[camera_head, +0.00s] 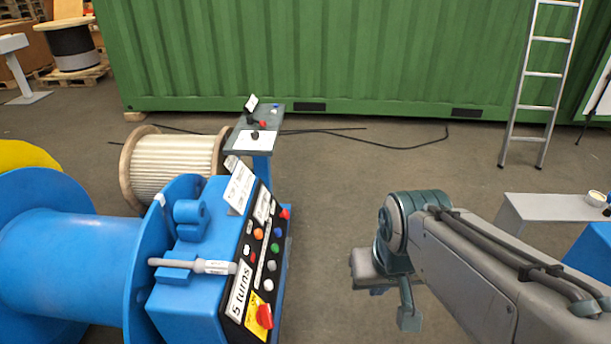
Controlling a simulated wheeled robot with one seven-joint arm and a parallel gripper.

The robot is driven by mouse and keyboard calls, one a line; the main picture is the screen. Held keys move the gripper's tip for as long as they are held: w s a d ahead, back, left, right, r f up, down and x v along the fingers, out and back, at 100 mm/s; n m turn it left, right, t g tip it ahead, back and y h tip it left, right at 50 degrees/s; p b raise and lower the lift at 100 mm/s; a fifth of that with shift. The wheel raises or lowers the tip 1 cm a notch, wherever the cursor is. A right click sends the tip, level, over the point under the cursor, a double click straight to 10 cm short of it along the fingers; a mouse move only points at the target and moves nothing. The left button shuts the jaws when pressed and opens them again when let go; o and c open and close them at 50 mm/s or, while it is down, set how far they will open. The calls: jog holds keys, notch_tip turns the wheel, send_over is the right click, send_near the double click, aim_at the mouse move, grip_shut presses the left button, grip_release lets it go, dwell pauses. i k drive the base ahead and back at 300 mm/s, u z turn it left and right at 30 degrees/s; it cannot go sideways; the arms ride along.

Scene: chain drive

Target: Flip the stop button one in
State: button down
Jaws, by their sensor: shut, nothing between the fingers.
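A blue control box (196,268) stands left of centre, with a sloped black panel of buttons. A large red knob (264,316) sits on a yellow plate at the panel's near end. A smaller red button (285,213) sits at its far end. Another small red button (263,124) is on a grey stand behind. I cannot tell from the labels which is stop button one, or whether any is pressed. My gripper (408,318) is shut and empty, to the right of the panel and apart from it. Its fingertips are small and partly turned away.
A blue reel (70,255) adjoins the box at left, and a cable drum (175,158) stands behind. The grey stand (270,115) rises behind the panel. A ladder (540,85) leans on the green container (330,50). Floor between panel and arm is clear.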

aim_at(285, 213)
jog(key=z, duration=0.2)
jog(key=i, duration=0.85)
jog(key=z, duration=0.15)
